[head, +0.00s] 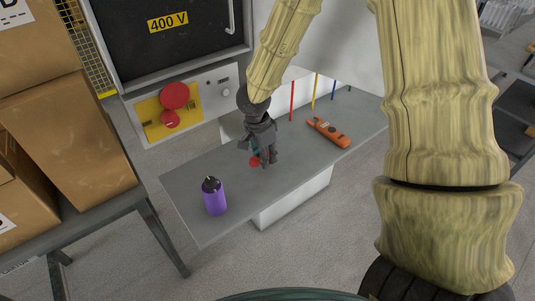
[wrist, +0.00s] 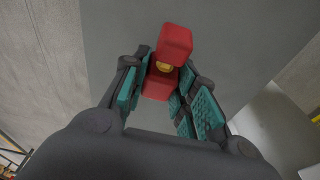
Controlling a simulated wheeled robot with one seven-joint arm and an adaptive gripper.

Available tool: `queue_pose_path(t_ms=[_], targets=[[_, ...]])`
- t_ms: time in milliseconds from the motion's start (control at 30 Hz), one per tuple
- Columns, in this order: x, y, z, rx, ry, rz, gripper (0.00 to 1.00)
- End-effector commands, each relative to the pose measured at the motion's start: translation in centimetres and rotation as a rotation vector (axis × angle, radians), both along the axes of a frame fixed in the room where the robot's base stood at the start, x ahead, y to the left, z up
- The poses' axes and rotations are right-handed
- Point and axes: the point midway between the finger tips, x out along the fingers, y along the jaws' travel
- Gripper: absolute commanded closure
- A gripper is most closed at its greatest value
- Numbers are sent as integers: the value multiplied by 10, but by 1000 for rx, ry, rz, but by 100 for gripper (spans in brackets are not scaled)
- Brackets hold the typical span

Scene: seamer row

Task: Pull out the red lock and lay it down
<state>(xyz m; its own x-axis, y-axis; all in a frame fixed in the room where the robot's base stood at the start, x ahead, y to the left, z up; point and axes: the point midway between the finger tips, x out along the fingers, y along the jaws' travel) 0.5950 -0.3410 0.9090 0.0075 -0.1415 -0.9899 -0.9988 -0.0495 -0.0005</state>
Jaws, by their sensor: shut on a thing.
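The red lock (wrist: 174,45) is between the fingers of my gripper (wrist: 158,95) in the wrist view, with a small brass-coloured part showing between its two red parts. My gripper is shut on it. In the head view my gripper (head: 264,158) points down over the grey bench (head: 215,165), and a bit of the lock (head: 254,162) shows at its fingertips, close to the bench top. I cannot tell whether the lock touches the bench. The yellow switch plate (head: 151,121) on the panel at the left carries a large red knob (head: 175,95) and a smaller red part (head: 170,119).
A purple bottle (head: 214,196) stands at the bench's near left end. An orange meter-like tool (head: 328,132) lies at the right, near several thin coloured rods (head: 292,100). Cardboard boxes (head: 65,145) stand on a table at the left. The bench between bottle and tool is mostly clear.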

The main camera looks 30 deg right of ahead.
Motion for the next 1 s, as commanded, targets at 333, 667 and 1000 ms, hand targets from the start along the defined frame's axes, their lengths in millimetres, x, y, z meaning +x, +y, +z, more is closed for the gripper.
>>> queue_pose_path(t_ms=[333,667,1000], targets=[[0,0,0,0,0,0,47],[0,0,2,1,0,-1,47],[1,6,41,3,-4,0,47]])
